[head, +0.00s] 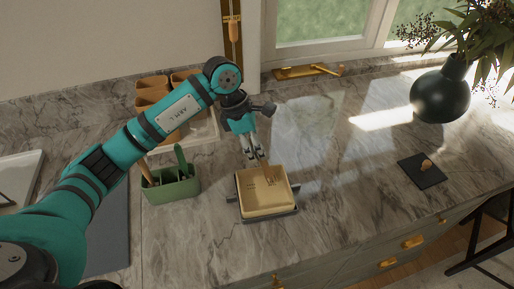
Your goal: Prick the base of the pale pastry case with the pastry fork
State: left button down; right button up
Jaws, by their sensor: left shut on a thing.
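The pale pastry case (262,205) is square with a raised rim and sits in a dark tray (270,218) with side handles on the marble counter. Small dark marks show on its base. My left gripper (253,155) is above the far edge of the case, pointing down, and is shut on the pastry fork (266,171). The fork is thin and brownish and reaches down over the base; I cannot tell whether its tines touch the pastry. My right gripper is out of view.
A green caddy (172,190) with upright tools stands left of the case. Behind it is a light tray (203,132) with brown containers (152,92). A dark vase (440,95) and a small dark board (423,172) are at the right. The counter between is clear.

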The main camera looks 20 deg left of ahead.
pick_arm(q)
jog(key=shift+s+f, duration=0.1)
jog(key=shift+w+r+p, duration=0.2)
jog(key=shift+r+p, duration=0.3)
jog(key=shift+r, duration=0.45)
jog(key=shift+s+r+p, duration=0.1)
jog(key=shift+r+p, duration=1.05)
jog(key=shift+r, duration=1.45)
